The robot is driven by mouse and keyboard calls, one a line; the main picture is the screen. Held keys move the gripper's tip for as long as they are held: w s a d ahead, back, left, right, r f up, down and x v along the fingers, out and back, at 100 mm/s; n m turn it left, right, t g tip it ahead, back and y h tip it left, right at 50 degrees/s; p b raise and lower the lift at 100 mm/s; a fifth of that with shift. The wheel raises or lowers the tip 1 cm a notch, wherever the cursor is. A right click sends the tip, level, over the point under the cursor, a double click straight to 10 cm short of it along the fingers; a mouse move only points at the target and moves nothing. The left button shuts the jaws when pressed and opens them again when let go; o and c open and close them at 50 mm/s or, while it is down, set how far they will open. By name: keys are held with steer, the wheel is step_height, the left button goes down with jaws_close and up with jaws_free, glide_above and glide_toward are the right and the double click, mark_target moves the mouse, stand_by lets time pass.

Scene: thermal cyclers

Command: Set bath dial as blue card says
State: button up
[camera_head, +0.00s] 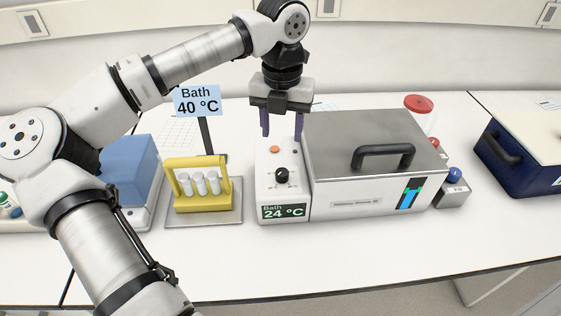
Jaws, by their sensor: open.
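The blue card (198,101) stands on a dark post left of the bath and reads "Bath 40 °C". The water bath (368,190) is a white box with a grey lid and a black handle. Its control panel on the left side carries a black dial (282,175), and its display (283,212) reads "Bath 24 °C". My gripper (282,134) points down above the back of the control panel, behind the dial in the picture. Its purple fingers are open and apart, with nothing between them. They do not touch the dial.
A yellow rack (201,205) with white-capped tubes stands on a grey plate left of the bath. A blue box (130,168) is further left. A small grey block (453,191) and a red-lidded container (419,104) are right. The bench front is clear.

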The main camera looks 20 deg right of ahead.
mark_target(282, 171)
step_height(282, 171, down, 12)
steer(key=shift+r+p, duration=0.15)
steer(key=shift+p, duration=0.9)
steer(key=c, duration=1)
